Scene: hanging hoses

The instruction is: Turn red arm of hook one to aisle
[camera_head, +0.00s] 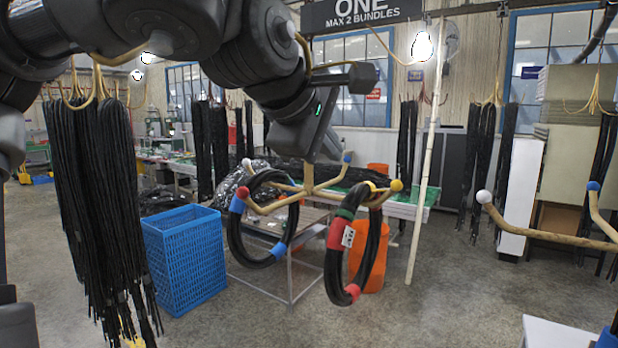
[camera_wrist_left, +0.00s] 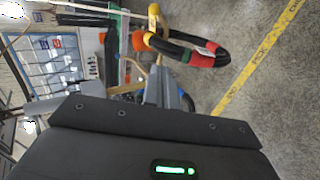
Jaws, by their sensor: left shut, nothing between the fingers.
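Hook one (camera_head: 308,178) is a tan hanging hook with several arms under the "ONE" sign (camera_head: 362,12). A red tip (camera_head: 243,192) shows at the end of its front left arm, against a black hose coil (camera_head: 233,235) with blue bands. Other tips are white, blue and yellow. A second coil (camera_head: 372,255), with red and green bands and a white label, hangs at the yellow tip (camera_head: 396,185); it also shows in the left wrist view (camera_wrist_left: 185,52). My left gripper (camera_head: 312,150) is shut and empty near the hook's stem. Its fingers (camera_wrist_left: 163,88) partly hide the hook. My right gripper is out of view.
Black hose bundles (camera_head: 100,190) hang at the left. A blue crate (camera_head: 185,260) stands on the floor below. A pale pole (camera_head: 425,160) rises right of the hook. Another hook's arm (camera_head: 550,238) reaches in from the right. Open floor lies at the front.

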